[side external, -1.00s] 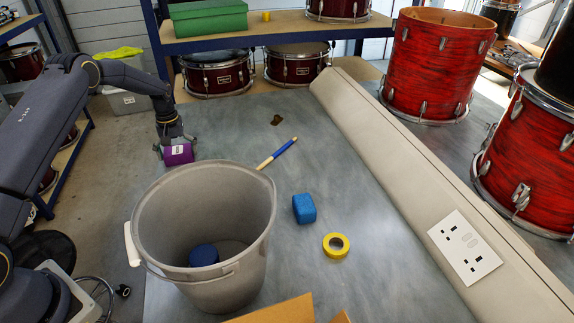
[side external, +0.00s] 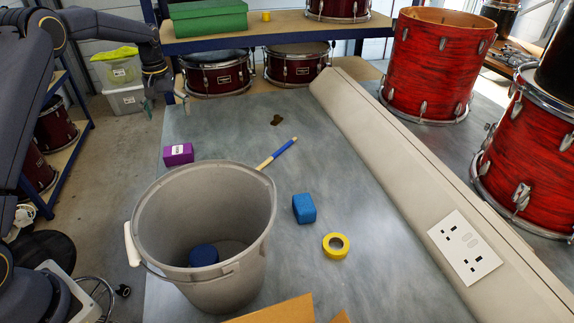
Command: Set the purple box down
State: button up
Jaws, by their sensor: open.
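The purple box (side external: 178,155) with a white label rests on the grey bench top near its left edge, behind the bucket. My gripper (side external: 166,104) is open and empty, raised above and behind the box, clear of it. Its fingers point down near the far left corner of the bench.
A grey bucket (side external: 151,223) with a dark blue object (side external: 204,255) inside stands at the front left. A blue-and-wood stick (side external: 278,154), a blue block (side external: 304,209) and yellow tape (side external: 336,246) lie to its right. Beige trunking (side external: 400,160) and red drums (side external: 433,65) bound the right.

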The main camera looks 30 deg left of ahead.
jog(key=s+d+r+m+t, duration=0.1)
jog(key=s+d+r+m, duration=0.1)
jog(key=s+d+r, duration=0.5)
jog(key=s+d+r+m+t, duration=0.1)
jog(key=s+d+r+m, duration=0.1)
jog(key=s+d+r, duration=0.35)
jog(key=s+d+m+t, duration=0.1)
jog(key=s+d, duration=0.3)
jog(key=s, duration=0.5)
jog(key=s+d+r+m+t, duration=0.1)
jog(key=s+d+m+t, duration=0.1)
jog(key=s+d, duration=0.3)
jog(key=s+m, duration=0.1)
jog(key=s, duration=0.3)
jog(key=shift+r+m, duration=0.3)
